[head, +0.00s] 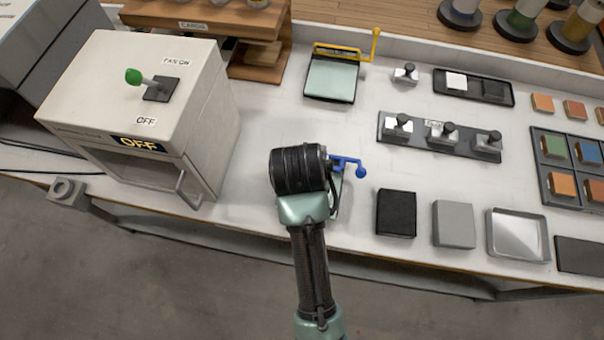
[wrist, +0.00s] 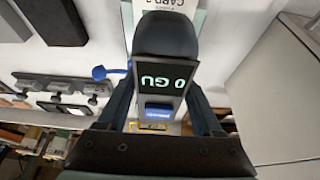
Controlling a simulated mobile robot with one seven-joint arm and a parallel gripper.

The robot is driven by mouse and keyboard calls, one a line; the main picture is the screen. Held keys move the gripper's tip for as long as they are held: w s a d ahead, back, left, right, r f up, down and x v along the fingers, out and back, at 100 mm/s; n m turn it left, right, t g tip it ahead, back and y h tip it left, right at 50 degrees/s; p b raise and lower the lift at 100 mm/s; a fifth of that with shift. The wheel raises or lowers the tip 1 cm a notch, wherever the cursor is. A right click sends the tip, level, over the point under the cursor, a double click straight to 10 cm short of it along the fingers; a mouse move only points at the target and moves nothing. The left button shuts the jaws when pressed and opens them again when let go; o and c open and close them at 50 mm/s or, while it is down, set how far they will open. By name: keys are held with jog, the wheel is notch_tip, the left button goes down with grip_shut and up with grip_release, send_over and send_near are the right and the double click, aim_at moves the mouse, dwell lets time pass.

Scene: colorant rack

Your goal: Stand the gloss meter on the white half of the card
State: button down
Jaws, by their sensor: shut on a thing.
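The gloss meter (wrist: 160,80), a dark block with a lit display reading "0 GU", is between the fingers of my gripper (wrist: 160,92) in the wrist view. My gripper is shut on it. In the head view my wrist hides the meter and my fingers (head: 300,170). Below is a pale green board with a blue clamp (head: 347,163), partly covered by my arm; the clamp also shows in the wrist view (wrist: 103,72). A white card label (wrist: 172,5) reading "CARD" shows beyond the meter. The card's halves are hidden, and I cannot tell whether the meter touches the card.
A white box (head: 140,100) marked "OFF" stands left. A second board with a yellow clamp (head: 332,77) lies behind. A black block (head: 396,213), a grey block (head: 454,224) and a tray (head: 517,235) lie right. A dark rack (head: 440,138) holds small metal pieces.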

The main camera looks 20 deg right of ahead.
notch_tip(320, 180, down, 4)
jog(key=shift+f, duration=0.1)
jog(key=shift+f+p, duration=0.45)
jog(key=shift+f, duration=1.55)
jog(key=shift+f, duration=0.2)
jog(key=shift+c, duration=0.2)
grip_release()
jog(key=shift+r, duration=0.1)
